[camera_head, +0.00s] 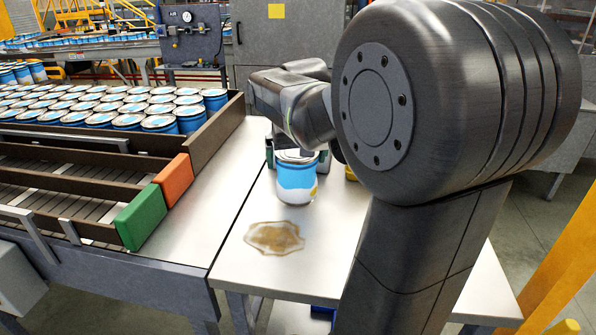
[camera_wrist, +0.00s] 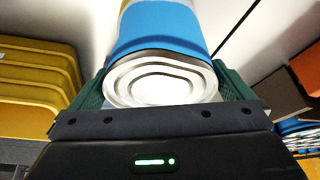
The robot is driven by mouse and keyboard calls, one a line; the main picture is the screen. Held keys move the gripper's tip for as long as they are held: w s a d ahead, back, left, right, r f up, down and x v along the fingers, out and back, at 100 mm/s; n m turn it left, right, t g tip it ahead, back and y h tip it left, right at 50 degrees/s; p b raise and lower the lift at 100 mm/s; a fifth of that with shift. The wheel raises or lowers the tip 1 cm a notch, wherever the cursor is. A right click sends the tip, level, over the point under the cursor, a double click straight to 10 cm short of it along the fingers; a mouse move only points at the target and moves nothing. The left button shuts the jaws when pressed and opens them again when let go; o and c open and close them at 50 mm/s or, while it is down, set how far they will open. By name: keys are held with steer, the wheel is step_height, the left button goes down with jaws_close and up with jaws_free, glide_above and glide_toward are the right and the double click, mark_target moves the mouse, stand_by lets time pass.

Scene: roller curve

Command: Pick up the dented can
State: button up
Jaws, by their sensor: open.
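A can (camera_head: 297,178) with a blue and white label and some yellow stands upright on the light work table in the head view. In the wrist view the can (camera_wrist: 160,32) shows its ringed, pale lid and blue side close up. My gripper (camera_wrist: 163,88) is open, with its green fingers on either side of the can's lid end. I cannot tell whether either finger touches it. In the head view my gripper (camera_head: 297,156) is at the can's top, partly hidden by my arm.
A brown stain (camera_head: 274,238) lies on the table in front of the can. To the left is a conveyor with rows of blue cans (camera_head: 128,121), dark rails, a green block (camera_head: 141,217) and an orange block (camera_head: 174,180). Stacked yellow trays (camera_wrist: 40,85) show in the wrist view.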

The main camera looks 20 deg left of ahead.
steer(key=shift+x, duration=0.95)
steer(key=shift+s, duration=0.1)
steer(key=shift+r, duration=0.1)
steer(key=c, duration=0.9)
